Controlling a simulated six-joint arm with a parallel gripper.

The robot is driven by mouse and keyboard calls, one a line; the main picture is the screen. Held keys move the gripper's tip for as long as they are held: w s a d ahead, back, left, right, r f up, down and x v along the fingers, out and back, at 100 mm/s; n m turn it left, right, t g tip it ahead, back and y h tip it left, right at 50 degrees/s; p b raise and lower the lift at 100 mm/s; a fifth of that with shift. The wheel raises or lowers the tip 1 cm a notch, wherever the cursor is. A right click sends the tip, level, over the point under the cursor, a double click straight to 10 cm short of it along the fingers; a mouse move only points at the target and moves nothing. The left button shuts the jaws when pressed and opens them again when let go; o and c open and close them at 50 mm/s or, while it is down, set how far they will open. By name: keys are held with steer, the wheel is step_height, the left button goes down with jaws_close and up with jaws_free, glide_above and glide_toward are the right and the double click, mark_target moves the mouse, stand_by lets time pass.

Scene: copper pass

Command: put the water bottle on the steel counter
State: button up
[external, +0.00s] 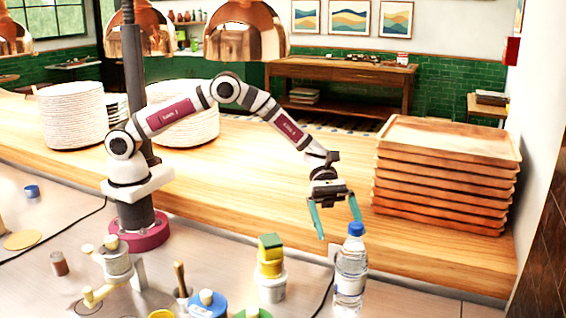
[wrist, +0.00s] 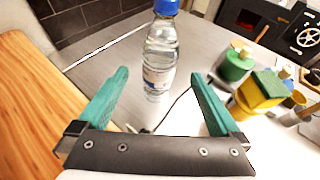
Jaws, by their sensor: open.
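The water bottle (external: 350,272) is clear plastic with a blue cap and a pale label. It stands upright on the grey steel counter (external: 410,299), in the lower right of the external view. In the wrist view the bottle (wrist: 160,55) shows upright, ahead of and between the fingertips. My gripper (external: 339,217) has green fingers and is open and empty. It hangs just above and slightly left of the bottle's cap in the external view. In the wrist view the open fingers (wrist: 160,75) do not touch the bottle.
A yellow and green sponge sits on a white tub (external: 271,285) left of the bottle. Several pots, lids and tools crowd the counter's front left. A wooden ledge (external: 270,190) runs behind, with stacked wooden trays (external: 445,180) at right. Copper lamps (external: 247,30) hang above.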

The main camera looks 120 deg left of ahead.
steer(key=s+d+r+m+g+y, duration=0.2)
steer(key=s+d+r+m+g, duration=0.25)
steer(key=s+m, duration=0.35)
steer(key=s+d+r+m+g+y, duration=0.1)
steer(key=s+d+r+m+g, duration=0.35)
steer(key=s, duration=0.65)
steer(key=s+a+m+y, duration=0.3)
steer(key=s+m, duration=0.6)
steer(key=s, duration=0.3)
steer(key=s+a+m+t+y, duration=0.1)
steer(key=s+a+m+y, duration=0.2)
steer(key=s+m+y, duration=0.3)
steer(key=s+m, duration=0.3)
steer(key=s, duration=0.2)
steer(key=shift+s+y, duration=0.3)
steer(key=shift+s, duration=0.1)
